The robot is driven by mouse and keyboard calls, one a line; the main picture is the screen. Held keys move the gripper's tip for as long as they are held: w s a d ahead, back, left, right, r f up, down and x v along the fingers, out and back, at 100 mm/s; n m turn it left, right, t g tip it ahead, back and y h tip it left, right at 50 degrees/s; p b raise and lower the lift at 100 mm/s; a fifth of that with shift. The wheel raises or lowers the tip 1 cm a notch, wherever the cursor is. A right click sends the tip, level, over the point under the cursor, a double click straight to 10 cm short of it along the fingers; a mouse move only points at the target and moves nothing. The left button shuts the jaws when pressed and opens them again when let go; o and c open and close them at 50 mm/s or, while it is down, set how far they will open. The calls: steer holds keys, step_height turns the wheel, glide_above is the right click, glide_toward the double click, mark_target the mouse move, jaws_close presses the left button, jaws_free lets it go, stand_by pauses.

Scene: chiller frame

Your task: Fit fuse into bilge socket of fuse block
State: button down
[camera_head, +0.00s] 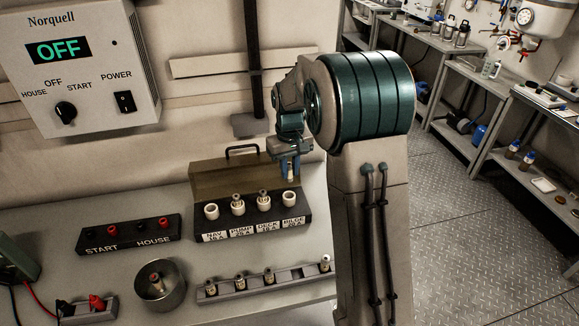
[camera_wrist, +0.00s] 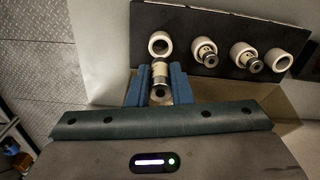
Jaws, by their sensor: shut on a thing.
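My gripper (camera_head: 288,176) is shut on a fuse, a small cylinder with metal ends and a pale body, above the right end of the fuse block (camera_head: 250,232). In the wrist view the fuse (camera_wrist: 160,82) sits between the two blue fingers (camera_wrist: 160,88). Its far end points at the empty white bilge socket (camera_wrist: 160,44) and looks just short of the rim; the exact gap is unclear. In the head view the bilge socket (camera_head: 290,200) is directly below the fingers. The pump (camera_head: 237,207) and deck (camera_head: 264,204) sockets hold fuses; the nav socket (camera_head: 211,211) is empty.
The block's raised lid (camera_head: 225,178) stands behind the sockets. A fuse rack (camera_head: 255,284) with several fuses, a metal bowl (camera_head: 160,292) and a START/HOUSE terminal strip (camera_head: 130,236) lie in front and left. The wall panel (camera_head: 75,65) reads OFF.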

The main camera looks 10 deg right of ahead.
mark_target(290, 181)
steer(key=shift+f+b, duration=1.55)
steer(key=shift+f, duration=1)
steer(key=shift+f+b, duration=0.95)
steer(key=shift+f, duration=0.55)
steer(key=shift+r, duration=0.2)
steer(key=shift+r+p, duration=0.95)
steer(key=shift+r, duration=0.15)
steer(key=shift+f+b, duration=0.85)
steer(key=shift+f, duration=0.4)
stand_by(0.3)
steer(key=c, duration=1.2)
jaws_free()
steer(key=shift+c, duration=0.2)
